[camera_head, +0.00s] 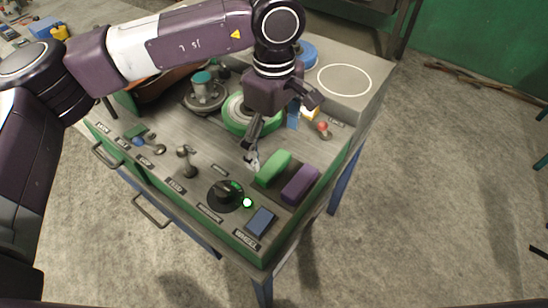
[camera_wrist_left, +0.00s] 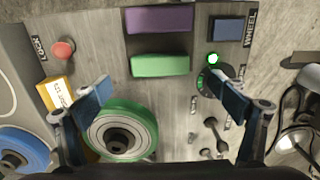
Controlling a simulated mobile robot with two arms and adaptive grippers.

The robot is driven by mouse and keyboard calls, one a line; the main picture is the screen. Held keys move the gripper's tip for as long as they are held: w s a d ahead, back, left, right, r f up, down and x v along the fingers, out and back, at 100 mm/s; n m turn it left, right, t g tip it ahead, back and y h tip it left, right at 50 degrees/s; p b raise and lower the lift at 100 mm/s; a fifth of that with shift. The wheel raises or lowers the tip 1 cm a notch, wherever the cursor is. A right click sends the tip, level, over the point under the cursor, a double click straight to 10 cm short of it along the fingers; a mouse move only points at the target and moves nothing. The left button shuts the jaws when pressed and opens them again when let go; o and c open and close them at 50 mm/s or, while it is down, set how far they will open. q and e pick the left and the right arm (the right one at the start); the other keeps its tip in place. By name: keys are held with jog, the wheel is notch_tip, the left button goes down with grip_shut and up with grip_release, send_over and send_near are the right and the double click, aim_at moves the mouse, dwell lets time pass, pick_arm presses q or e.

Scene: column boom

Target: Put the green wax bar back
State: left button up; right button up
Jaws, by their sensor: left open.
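The green wax bar (camera_head: 273,168) lies on the grey bench top next to a purple bar (camera_head: 300,184). In the left wrist view the green bar (camera_wrist_left: 160,66) lies crosswise beyond my fingers, below the purple bar (camera_wrist_left: 160,19). My left gripper (camera_head: 273,137) is open and empty above the bench, with its fingers pointing down. In its wrist view the fingertips (camera_wrist_left: 164,94) are spread wide, one on each side of the bar's near side. Neither finger visibly holds the bar. My right gripper is not in view.
A green-rimmed wheel (camera_head: 238,113) is close to the left gripper. A red knob (camera_head: 323,128), a yellow box (camera_wrist_left: 55,92), a black dial (camera_head: 225,194) with a lit green light, a blue pad (camera_head: 260,221) and small levers (camera_head: 187,161) also stand on the bench.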

aim_at(275, 164)
pick_arm(q)
notch_tip(275, 164, up, 6)
jog(key=shift+b, duration=0.5)
